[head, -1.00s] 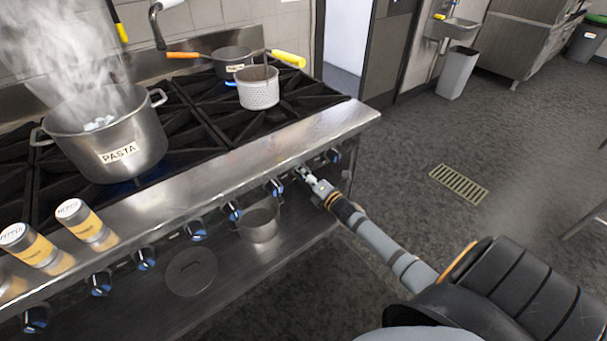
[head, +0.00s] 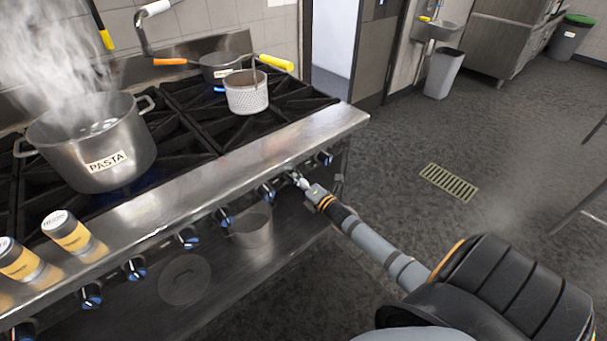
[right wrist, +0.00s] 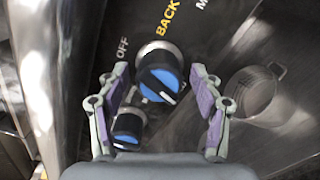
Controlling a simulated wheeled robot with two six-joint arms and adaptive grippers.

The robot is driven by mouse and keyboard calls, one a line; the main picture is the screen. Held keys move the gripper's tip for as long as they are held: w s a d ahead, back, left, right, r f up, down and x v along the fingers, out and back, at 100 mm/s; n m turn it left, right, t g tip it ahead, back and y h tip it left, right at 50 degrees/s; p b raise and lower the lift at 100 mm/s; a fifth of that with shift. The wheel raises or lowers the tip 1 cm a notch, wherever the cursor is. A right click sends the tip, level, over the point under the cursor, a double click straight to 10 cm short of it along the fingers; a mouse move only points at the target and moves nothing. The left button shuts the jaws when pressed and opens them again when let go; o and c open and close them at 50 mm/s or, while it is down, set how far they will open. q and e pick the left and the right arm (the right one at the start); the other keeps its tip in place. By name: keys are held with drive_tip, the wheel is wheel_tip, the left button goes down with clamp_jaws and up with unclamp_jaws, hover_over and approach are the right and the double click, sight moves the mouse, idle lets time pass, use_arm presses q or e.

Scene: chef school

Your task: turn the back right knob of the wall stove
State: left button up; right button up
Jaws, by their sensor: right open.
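The wall stove (head: 240,150) fills the left of the head view, with a row of blue-faced knobs along its front. My right gripper (head: 297,178) is at this row, between a knob (head: 265,193) on its left and the rightmost knob (head: 325,157). In the right wrist view the open fingers of my right gripper (right wrist: 160,78) stand on either side of a black knob with a blue face (right wrist: 155,84). "OFF" and "BACK" are printed beside it. Its white mark points to the lower right. Gaps show between fingers and knob. My left gripper is out of view.
A steaming pasta pot (head: 95,165), a perforated pot (head: 246,95) and a saucepan (head: 222,66) stand on the stove. Two shakers (head: 72,236) stand on its front ledge. A second knob (right wrist: 128,126) is near the left finger. Floor to the right is open.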

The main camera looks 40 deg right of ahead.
drive_tip(key=s, duration=1.1)
drive_tip(key=shift+s+d, duration=0.25)
drive_tip(key=shift+d, duration=0.2)
drive_tip(key=shift+f, duration=0.1)
drive_tip(key=s+d+f+m+g+h+p, duration=0.2)
drive_tip(key=s+f+m+g, duration=0.3)
drive_tip(key=f, duration=0.7)
drive_tip(key=s+d+f+m+g+h+p, duration=0.1)
drive_tip(key=s+d+f+m+g, duration=0.1)
drive_tip(key=s+f+m, duration=0.7)
drive_tip(key=s+a+f+m+g+p, duration=0.1)
drive_tip(key=s+a+f+m+g, duration=0.2)
drive_tip(key=s+f, duration=0.3)
drive_tip(key=s+a+f+m+g, duration=0.3)
drive_tip(key=s+a+f, duration=0.3)
drive_tip(key=s, duration=0.3)
drive_tip(key=s+a+f+m+g+y+p, duration=0.1)
drive_tip(key=s+a+f+m+g, duration=0.2)
drive_tip(key=s+a+f, duration=0.2)
drive_tip(key=s+f, duration=0.1)
drive_tip(key=s, duration=0.2)
drive_tip(key=shift+s+f+m+g+p, duration=0.3)
drive_tip(key=shift+s+f+g+p, duration=0.05)
drive_tip(key=shift+f+g, duration=0.05)
